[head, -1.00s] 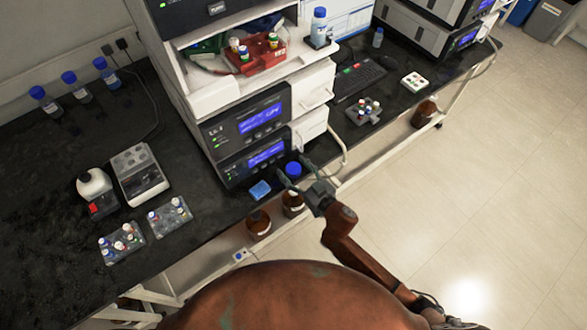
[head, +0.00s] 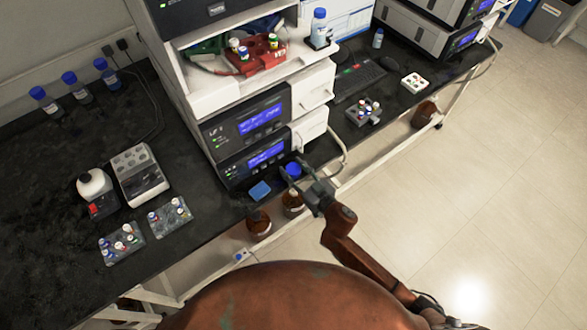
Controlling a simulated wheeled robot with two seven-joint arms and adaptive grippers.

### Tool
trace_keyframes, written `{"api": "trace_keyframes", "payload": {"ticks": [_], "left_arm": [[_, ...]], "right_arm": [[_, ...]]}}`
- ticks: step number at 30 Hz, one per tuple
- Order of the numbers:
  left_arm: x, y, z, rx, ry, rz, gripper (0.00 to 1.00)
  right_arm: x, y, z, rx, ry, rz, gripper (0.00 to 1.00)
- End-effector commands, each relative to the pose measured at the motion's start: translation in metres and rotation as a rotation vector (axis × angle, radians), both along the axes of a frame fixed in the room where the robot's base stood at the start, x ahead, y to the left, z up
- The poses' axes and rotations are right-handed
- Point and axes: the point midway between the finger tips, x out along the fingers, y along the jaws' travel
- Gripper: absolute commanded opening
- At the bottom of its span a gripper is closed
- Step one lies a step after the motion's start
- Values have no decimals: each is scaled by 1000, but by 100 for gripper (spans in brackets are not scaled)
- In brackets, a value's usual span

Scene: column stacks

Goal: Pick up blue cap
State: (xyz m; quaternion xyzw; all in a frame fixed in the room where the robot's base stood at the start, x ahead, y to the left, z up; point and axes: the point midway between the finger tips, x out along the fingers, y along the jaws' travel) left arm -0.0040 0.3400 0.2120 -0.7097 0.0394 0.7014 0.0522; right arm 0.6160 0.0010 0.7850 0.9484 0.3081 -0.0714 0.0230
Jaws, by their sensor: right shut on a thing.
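The blue cap (head: 293,169) is at the front edge of the black bench, in front of the stacked instrument. My right gripper (head: 294,171) reaches in from the lower right. Its two fingers are shut on the blue cap, one on each side. The cap still appears at bench level; I cannot tell whether it touches the surface. My left gripper is not in view.
A small blue block (head: 260,190) lies just left of the cap. Brown bottles (head: 258,224) stand below the bench edge. The instrument stack (head: 250,130) rises close behind the cap. A vial rack (head: 362,113) sits to the right. The floor at right is clear.

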Motion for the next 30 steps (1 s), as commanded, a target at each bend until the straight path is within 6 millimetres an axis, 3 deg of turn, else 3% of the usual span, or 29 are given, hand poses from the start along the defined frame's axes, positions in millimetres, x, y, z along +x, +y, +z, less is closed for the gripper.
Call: {"api": "trace_keyframes", "payload": {"ticks": [5,11,20,24,30], "left_arm": [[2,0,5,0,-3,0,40],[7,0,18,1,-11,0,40],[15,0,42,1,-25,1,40],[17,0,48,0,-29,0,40],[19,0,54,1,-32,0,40]], "right_arm": [[0,0,10,-1,-2,0,30],[-1,0,39,0,-5,1,30],[-51,5,96,3,-3,2,30],[-86,7,108,4,3,0,30],[-121,10,123,1,1,-1,30]]}}
